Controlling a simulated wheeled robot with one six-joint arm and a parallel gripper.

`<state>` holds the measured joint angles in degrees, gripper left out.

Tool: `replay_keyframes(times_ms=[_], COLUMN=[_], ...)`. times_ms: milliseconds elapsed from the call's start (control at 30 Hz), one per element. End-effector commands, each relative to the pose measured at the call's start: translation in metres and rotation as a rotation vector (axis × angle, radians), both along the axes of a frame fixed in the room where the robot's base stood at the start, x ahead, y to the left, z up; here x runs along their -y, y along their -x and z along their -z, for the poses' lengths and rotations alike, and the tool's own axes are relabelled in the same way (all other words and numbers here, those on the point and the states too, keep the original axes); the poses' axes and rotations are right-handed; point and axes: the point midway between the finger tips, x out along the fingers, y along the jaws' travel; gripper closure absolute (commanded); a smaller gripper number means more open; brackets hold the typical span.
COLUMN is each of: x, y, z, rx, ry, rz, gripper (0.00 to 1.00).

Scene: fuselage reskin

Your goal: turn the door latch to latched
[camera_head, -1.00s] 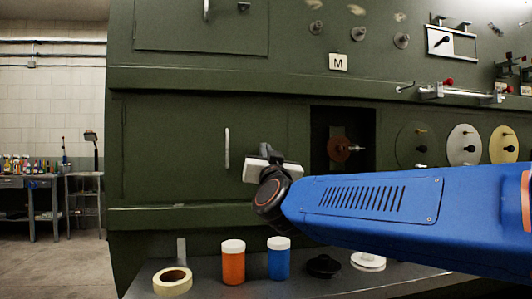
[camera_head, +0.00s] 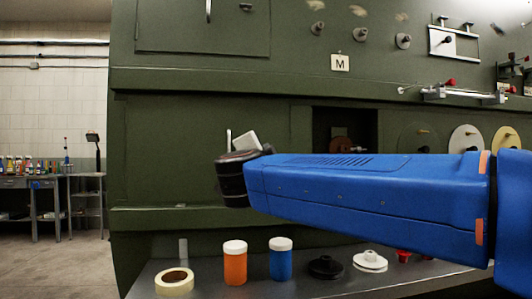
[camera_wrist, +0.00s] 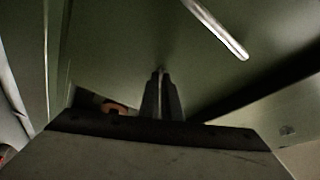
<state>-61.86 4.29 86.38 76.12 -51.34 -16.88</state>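The lower green door (camera_head: 165,150) is closed in its panel. Its upright metal handle (camera_head: 229,140) is partly covered by my wrist, and a metal bar that looks like this handle (camera_wrist: 215,28) shows in the wrist view. I cannot make out this door's latch; my wrist and forearm cover part of the door's right side. My gripper (camera_wrist: 161,78) has its two dark fingers close together, with nothing clearly between them, in front of the green surface. In the head view its fingertips are hidden behind my wrist. A small dark latch-like piece (camera_head: 246,7) sits by the upper door.
Right of the door is a dark recess (camera_head: 364,121). Below, a grey shelf (camera_head: 215,283) holds a tape roll (camera_head: 174,281), an orange jar (camera_head: 234,263), a blue jar (camera_head: 280,260) and discs. Round plates (camera_head: 465,140) are partly behind my forearm.

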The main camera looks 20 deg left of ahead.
Motion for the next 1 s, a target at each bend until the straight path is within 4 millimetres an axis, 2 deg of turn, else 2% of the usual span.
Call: replay_keyframes(times_ms=[500,1000], x=[-0.0006,-0.0003], y=[-0.0003,-0.0003], z=[-0.0022,-0.0023], rx=[-0.207,-0.265], ry=[-0.336,-0.43], rz=[0.001,0.002], gripper=[1.0,1.0])
